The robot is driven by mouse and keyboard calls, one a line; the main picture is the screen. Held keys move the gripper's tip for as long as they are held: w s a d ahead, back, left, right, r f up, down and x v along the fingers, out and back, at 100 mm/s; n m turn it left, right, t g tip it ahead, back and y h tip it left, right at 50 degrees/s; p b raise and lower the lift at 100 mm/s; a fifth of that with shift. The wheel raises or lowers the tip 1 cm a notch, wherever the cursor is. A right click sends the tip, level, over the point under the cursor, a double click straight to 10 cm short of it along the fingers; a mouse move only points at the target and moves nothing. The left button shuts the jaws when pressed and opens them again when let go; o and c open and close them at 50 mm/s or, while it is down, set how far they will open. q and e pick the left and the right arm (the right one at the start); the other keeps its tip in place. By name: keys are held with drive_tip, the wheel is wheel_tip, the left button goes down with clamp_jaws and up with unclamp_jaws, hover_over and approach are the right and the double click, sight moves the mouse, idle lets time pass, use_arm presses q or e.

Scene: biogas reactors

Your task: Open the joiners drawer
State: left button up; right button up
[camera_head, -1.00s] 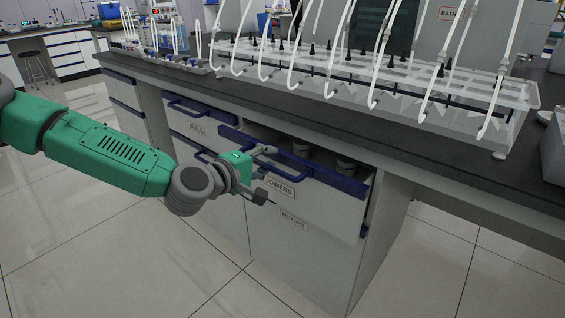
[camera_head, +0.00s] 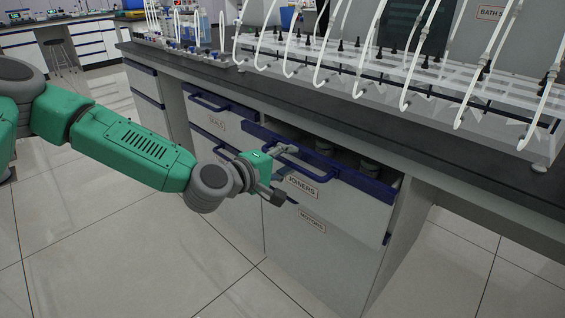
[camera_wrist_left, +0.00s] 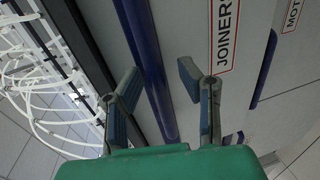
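The joiners drawer (camera_head: 340,192) stands partly pulled out, with a white front, a blue top edge and a "JOINERS" label. Dark round items show inside it. Its blue handle (camera_head: 322,178) is on the front. My left gripper (camera_head: 281,174) is at the handle's left end, one finger above and one below it. In the left wrist view the gripper (camera_wrist_left: 158,74) is open, with a long blue bar (camera_wrist_left: 151,75) between its fingers. The label (camera_wrist_left: 224,40) is just beyond the right finger. I cannot tell whether the fingers touch the handle. My right gripper is out of view.
A closed drawer with a blue handle (camera_head: 208,103) is to the left. The "MOTORS" front (camera_head: 310,240) is below. A dark countertop (camera_head: 330,118) overhangs, carrying a clear rack with white tubes (camera_head: 400,85). The tiled floor (camera_head: 130,250) in front is free.

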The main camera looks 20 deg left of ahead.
use_arm(q)
drive_tip(key=v, duration=1.1)
drive_tip(key=shift+s, duration=0.4)
drive_tip(key=shift+d, duration=0.15)
drive_tip(key=b+x, duration=0.1)
drive_tip(key=x, duration=0.2)
drive_tip(key=b+x, duration=0.1)
drive_tip(key=x, duration=0.3)
drive_tip(key=b+x, duration=0.1)
drive_tip(key=x, duration=0.2)
drive_tip(key=shift+w+f+b, duration=0.1)
drive_tip(key=shift+w+b, duration=0.3)
drive_tip(key=shift+w, duration=0.05)
